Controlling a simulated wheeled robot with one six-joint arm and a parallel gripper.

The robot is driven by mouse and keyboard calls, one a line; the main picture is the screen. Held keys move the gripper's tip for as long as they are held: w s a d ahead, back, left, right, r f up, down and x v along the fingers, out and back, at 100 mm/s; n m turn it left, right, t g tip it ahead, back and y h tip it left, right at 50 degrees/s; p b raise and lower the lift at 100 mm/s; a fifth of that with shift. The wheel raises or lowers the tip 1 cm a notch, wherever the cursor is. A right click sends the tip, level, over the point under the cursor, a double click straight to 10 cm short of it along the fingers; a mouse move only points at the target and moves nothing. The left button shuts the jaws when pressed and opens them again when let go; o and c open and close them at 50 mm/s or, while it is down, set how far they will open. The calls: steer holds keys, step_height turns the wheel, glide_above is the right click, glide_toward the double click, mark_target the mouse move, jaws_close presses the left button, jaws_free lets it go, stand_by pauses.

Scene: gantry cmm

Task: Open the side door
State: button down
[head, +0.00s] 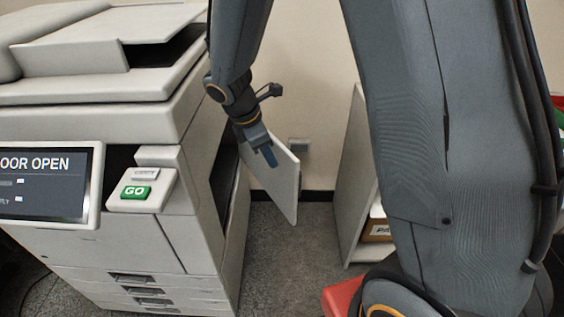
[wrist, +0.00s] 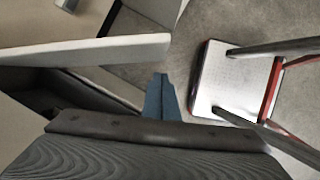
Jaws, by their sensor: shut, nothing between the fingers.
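The side door (head: 282,181) is a pale flat panel on the right side of the large printer (head: 186,231). It stands swung out from the printer, with a dark opening behind it. In the wrist view the door (wrist: 110,48) shows as a pale slab at upper left. My gripper (head: 269,156) is shut and empty, in front of the door's face in the head view. In the wrist view its blue fingers (wrist: 160,97) are together, close to the door's free end. I cannot tell if they touch it. The printer's screen (head: 46,181) reads "OOR OPEN", its left part cut off.
A green GO button (head: 135,192) sits on the printer's front panel. A pale shelf unit (head: 349,190) with boxes stands to the right, partly behind my arm. Grey carpet (head: 292,257) is clear between printer and shelf. A wall socket (head: 299,145) is behind.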

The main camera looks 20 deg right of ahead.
steer(key=w+n+p, duration=0.1)
steer(key=w+n, duration=0.1)
glide_toward(281, 175)
steer(key=s+f, duration=0.1)
steer(key=s+d+f, duration=0.1)
steer(key=f, duration=0.1)
steer(key=s+f, duration=0.1)
steer(key=s, duration=0.1)
steer(key=shift+d+f, duration=0.25)
steer(key=shift+d, duration=0.15)
